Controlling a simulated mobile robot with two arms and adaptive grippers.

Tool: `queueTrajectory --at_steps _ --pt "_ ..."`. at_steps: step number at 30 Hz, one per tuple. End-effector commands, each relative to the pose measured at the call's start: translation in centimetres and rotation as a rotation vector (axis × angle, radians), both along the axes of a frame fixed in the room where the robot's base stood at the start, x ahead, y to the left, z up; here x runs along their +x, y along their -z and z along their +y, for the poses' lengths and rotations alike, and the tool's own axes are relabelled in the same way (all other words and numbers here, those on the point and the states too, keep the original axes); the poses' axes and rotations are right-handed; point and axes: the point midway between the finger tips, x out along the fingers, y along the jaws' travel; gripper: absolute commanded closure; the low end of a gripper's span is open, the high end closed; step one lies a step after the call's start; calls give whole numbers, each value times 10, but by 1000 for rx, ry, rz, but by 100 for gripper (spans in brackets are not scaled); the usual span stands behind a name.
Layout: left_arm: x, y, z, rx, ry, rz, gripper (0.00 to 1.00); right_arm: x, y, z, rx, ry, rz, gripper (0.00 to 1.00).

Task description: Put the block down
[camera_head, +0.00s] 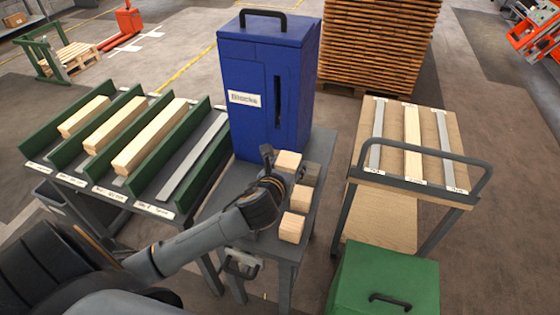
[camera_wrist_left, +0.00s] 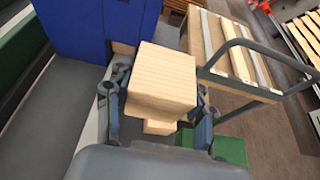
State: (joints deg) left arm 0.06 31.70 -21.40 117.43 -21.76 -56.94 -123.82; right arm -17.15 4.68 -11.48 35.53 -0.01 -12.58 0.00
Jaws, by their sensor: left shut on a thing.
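A pale wooden block (camera_head: 288,161) is held between the fingers of my left gripper (camera_head: 281,173), close to the front of the blue cabinet. In the left wrist view the block (camera_wrist_left: 161,78) fills the space between the two fingers of the left gripper (camera_wrist_left: 158,100). It is above the grey table (camera_head: 221,190); whether it touches anything below is hidden. Two more wooden blocks, one nearer the front (camera_head: 291,227) and one behind it (camera_head: 301,198), stand along the table's right side. My right gripper is not in view.
The blue cabinet (camera_head: 262,75) labelled "Blocks" stands at the table's back. A green-railed rack (camera_head: 170,160) with wooden bars is at left. A trolley (camera_head: 385,185) with a grey handle is at right. A green box (camera_head: 400,262) is in front of it.

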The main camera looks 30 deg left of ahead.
Motion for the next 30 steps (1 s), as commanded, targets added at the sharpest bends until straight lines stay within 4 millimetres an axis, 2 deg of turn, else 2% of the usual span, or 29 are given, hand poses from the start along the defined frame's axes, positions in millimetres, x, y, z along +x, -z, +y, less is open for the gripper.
queueTrajectory --at_steps 3,11,16,21,25,30 --pt "-9 -6 -13 -1 1 -1 79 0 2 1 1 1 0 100" --pt "-16 -15 -23 1 5 -4 79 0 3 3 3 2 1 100" --pt "-31 -47 -49 0 79 -24 79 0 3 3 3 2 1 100" --pt "-63 -79 -80 1 177 -19 79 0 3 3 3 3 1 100" --pt "-82 -90 -92 2 225 -8 79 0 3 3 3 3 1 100" --pt "-88 -94 -96 8 242 -4 79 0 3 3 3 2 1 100"
